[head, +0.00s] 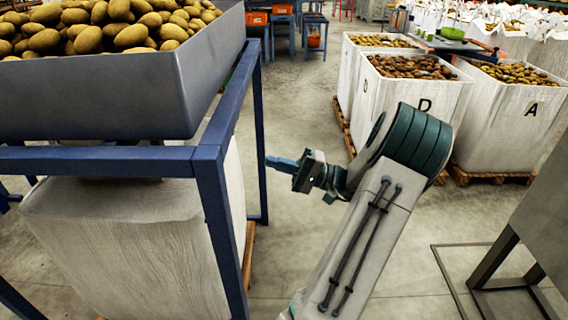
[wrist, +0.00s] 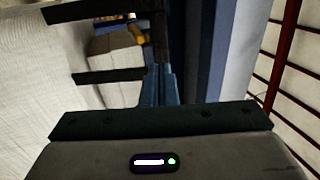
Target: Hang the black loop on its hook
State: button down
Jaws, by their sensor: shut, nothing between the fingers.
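My gripper (head: 270,162) points left in the head view, its blue fingers just right of the blue frame's rear post (head: 256,120). In the wrist view its fingers (wrist: 160,84) are together, with nothing between them. Dark straight strips (wrist: 105,76) show beyond and left of the fingertips, one upright and two roughly level. They may be the black loop, but I cannot tell loop from hook. No black loop or hook can be made out in the head view. A white bulk bag (head: 130,240) stands inside the blue frame.
A grey hopper of potatoes (head: 110,95) sits above the blue frame. White potato boxes (head: 385,100) on pallets stand behind my arm. A grey metal stand (head: 525,225) is at right. Bare floor (head: 300,85) lies behind the gripper.

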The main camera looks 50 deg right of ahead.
jog(key=x, duration=0.9)
jog(key=shift+a, duration=0.15)
jog(key=shift+w, duration=0.1)
